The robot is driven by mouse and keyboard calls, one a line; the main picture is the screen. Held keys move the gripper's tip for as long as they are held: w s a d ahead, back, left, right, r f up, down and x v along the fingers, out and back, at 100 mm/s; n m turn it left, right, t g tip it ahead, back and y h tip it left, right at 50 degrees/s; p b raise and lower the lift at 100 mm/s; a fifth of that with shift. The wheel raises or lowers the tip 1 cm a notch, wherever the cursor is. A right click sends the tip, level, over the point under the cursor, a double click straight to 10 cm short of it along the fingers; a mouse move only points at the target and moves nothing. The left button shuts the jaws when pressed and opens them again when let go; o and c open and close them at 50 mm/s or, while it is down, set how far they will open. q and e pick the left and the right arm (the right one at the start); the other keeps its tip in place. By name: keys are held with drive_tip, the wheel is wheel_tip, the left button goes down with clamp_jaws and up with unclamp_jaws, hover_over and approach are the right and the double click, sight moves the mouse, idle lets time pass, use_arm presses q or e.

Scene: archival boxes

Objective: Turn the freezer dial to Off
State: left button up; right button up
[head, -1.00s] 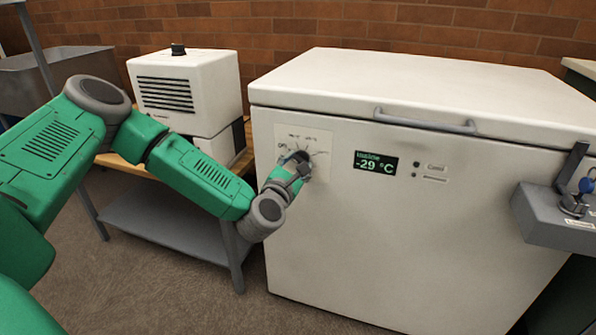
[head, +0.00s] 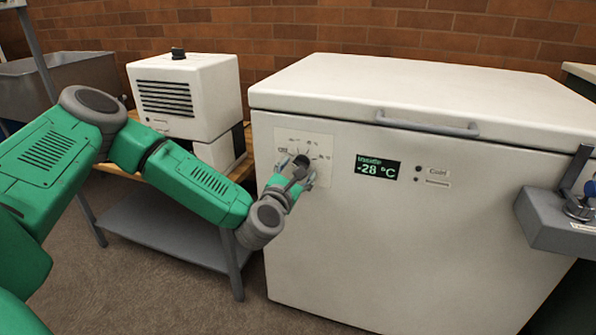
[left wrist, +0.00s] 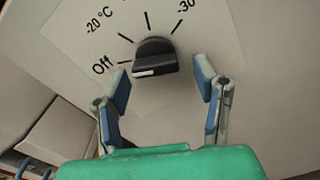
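The freezer (head: 420,250) is a white chest with a closed lid and a green display (head: 377,166) reading -28 °C. Its black dial (left wrist: 155,55) sits on a pale panel marked Off, -20 °C and -30. In the left wrist view, the dial's white mark lies at its lower left, on the side of the Off label (left wrist: 102,65). The dial also shows in the head view (head: 302,160). My left gripper (left wrist: 162,80) is open, with blue-padded fingers apart on either side just below the dial, not touching it. It also shows in the head view (head: 298,173). My right gripper is out of view.
A white vented appliance (head: 185,95) stands on a wooden-topped shelf unit left of the freezer. A grey box with a metal fitting (head: 560,222) juts out at the freezer's right. A lid handle (head: 428,124) sticks out above the display.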

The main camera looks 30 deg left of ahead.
use_arm(q)
drive_tip(key=shift+r, duration=0.15)
drive_tip(key=v, duration=1.2)
